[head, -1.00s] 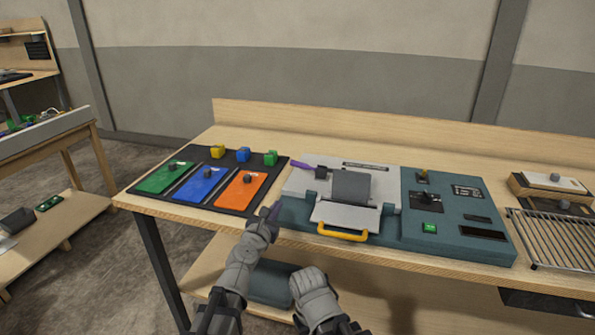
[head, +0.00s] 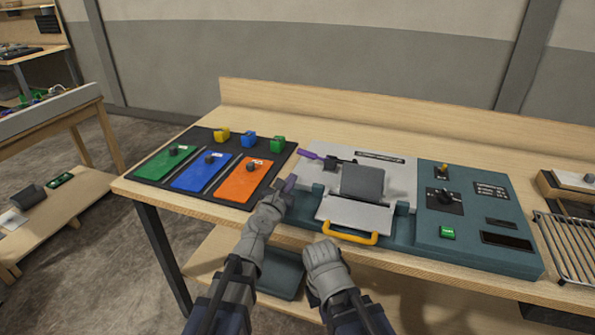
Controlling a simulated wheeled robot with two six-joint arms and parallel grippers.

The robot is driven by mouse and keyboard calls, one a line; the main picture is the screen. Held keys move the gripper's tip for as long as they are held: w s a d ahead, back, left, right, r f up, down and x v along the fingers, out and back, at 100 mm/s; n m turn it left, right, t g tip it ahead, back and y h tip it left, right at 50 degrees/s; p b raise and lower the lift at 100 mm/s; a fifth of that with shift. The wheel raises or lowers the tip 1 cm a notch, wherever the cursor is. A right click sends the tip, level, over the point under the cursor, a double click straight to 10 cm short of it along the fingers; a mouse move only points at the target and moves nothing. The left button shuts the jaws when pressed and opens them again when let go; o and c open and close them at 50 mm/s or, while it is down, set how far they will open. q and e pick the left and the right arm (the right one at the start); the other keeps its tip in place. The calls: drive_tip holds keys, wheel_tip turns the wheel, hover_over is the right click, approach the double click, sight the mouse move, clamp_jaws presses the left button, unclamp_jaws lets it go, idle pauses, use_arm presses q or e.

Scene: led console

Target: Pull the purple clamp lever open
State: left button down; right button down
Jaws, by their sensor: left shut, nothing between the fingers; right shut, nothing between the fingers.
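The purple clamp lever (head: 309,155) sticks out to the left from a dark mount at the upper left of the grey and teal console fixture (head: 402,225). My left gripper (head: 288,186) is shut and empty, at the fixture's left side, below the lever in the picture and apart from it. A small purple patch shows at its tip; I cannot tell what it belongs to. My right gripper (head: 321,252) is shut and empty, low at the table's front edge, below the fixture's yellow handle (head: 348,236).
A dark mat (head: 196,139) with green, blue and orange plates and several small blocks lies left of the fixture. A panel with a dial (head: 444,199) and green button (head: 447,232) is at its right. A metal rack (head: 567,245) stands farther right. The table's back strip is clear.

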sight(301, 170)
use_arm(q)
drive_tip(key=x, duration=0.9)
drive_tip(key=shift+w+d+b, duration=0.15)
drive_tip(key=shift+w+b, duration=0.15)
drive_tip(key=shift+w, duration=0.05)
use_arm(e)
drive_tip(key=shift+f, duration=0.35)
use_arm(q)
drive_tip(key=shift+r+m, duration=0.25)
drive_tip(key=shift+m, duration=0.15)
use_arm(e)
drive_tip(key=shift+r, duration=0.25)
